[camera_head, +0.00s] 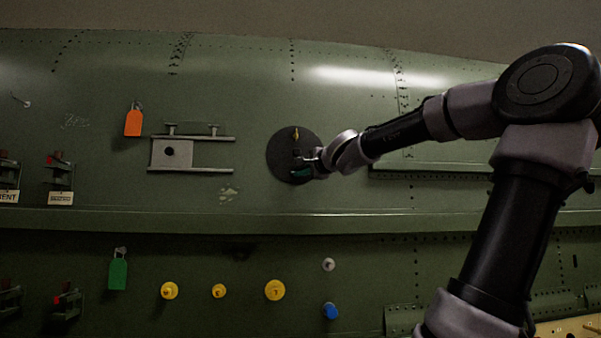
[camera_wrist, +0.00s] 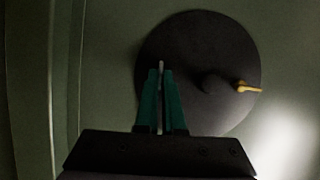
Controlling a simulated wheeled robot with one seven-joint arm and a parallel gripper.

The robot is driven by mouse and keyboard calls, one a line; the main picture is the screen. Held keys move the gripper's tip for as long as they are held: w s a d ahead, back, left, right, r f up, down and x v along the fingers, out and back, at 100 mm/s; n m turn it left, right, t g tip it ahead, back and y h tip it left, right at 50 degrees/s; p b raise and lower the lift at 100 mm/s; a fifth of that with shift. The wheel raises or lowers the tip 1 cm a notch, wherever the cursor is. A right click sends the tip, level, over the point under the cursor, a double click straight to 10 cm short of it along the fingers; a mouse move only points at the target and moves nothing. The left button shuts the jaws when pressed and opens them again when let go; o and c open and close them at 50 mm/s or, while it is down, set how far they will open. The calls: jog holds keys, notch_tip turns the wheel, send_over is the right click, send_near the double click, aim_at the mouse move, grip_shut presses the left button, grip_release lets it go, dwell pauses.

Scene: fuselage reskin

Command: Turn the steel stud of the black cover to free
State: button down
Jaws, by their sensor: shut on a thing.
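The black cover (camera_head: 279,150) is a round dark disc on the green fuselage skin, and it fills the middle of the wrist view (camera_wrist: 188,38). A yellow stud (camera_head: 296,134) stands near its upper edge, and in the wrist view it sits at the right (camera_wrist: 247,87). My gripper (camera_wrist: 161,75) has teal fingers shut on the steel stud (camera_wrist: 161,66), a thin pale piece between the fingertips. The fingers hide most of the stud. In the head view my gripper (camera_head: 303,173) is at the lower part of the cover.
A dark knob (camera_wrist: 212,83) stands at the cover's middle, right of my fingers.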

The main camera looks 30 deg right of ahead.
jog(key=shift+w+a+r+n+g+h, duration=0.15)
jog(key=shift+n+g+h, duration=0.75)
jog(key=shift+n, duration=1.25)
jog(key=shift+s+a+r+n+g+h, duration=0.15)
jog(key=shift+n+g+h, duration=0.7)
jog(key=shift+n, duration=1.25)
jog(key=shift+w+a+r+n+g+h, duration=0.2)
jog(key=shift+n+g+h, duration=0.7)
jog(key=shift+n, duration=1.25)
jog(key=shift+h, duration=0.25)
jog(key=c, duration=1)
grip_release()
jog(key=shift+s, duration=0.1)
jog(key=v, duration=1)
jog(key=shift+s, duration=0.4)
